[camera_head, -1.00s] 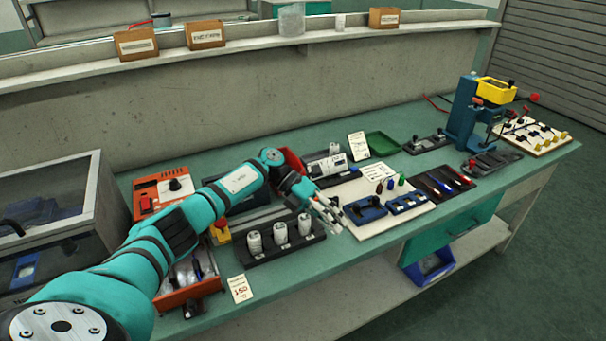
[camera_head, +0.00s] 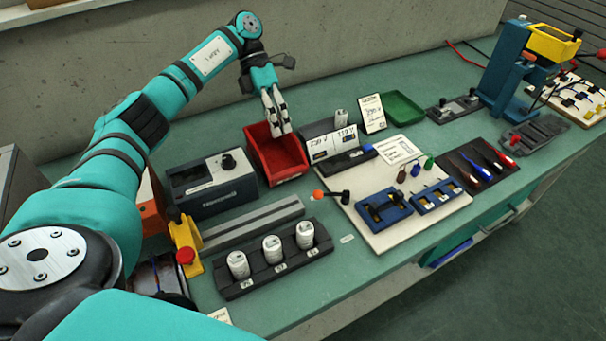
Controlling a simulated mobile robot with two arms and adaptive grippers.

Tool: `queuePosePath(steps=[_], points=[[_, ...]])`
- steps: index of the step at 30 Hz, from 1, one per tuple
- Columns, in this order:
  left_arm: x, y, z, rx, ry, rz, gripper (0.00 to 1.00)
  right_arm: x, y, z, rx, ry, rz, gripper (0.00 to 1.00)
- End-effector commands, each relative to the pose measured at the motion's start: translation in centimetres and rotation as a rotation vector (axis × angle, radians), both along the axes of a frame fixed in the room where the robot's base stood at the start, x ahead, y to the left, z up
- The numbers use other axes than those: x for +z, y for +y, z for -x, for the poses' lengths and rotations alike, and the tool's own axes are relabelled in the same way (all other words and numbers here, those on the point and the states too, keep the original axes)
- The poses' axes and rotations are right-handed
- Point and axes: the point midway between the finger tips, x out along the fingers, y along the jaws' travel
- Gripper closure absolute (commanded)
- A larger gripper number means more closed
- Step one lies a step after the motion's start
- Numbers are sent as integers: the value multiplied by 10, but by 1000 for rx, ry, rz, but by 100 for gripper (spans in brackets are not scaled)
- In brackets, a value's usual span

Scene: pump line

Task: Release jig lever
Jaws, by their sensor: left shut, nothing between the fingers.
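A short dark lever with an orange ball knob (camera_head: 318,195) lies at the left edge of the white board (camera_head: 385,240). It looks like the jig lever, but I cannot tell its exact joint. Two blue jigs sit on the board: a left one (camera_head: 383,208) with a dark part across it, and a right one (camera_head: 436,196). My left gripper (camera_head: 277,128) points down over the red bin (camera_head: 277,158), behind and left of the lever and apart from it. Its fingers are shut and empty. My right gripper is not in view.
A dark rack (camera_head: 272,277) with three white cylinders stands in front. A grey power unit (camera_head: 212,184), a yellow block with a red button (camera_head: 187,246) and a grey rail (camera_head: 252,222) are left. A screwdriver mat (camera_head: 480,166) and a blue press (camera_head: 507,72) are right.

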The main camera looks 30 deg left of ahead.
Motion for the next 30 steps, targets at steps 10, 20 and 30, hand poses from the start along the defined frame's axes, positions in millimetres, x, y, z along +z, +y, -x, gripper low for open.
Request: queuePosePath(steps=[10,20,30], points=[[-19,-16,9,-2,4,0,100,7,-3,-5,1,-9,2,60],[-71,-57,30,-1,4,2,100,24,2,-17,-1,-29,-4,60],[-82,-92,46,1,0,2,100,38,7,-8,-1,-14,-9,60]])
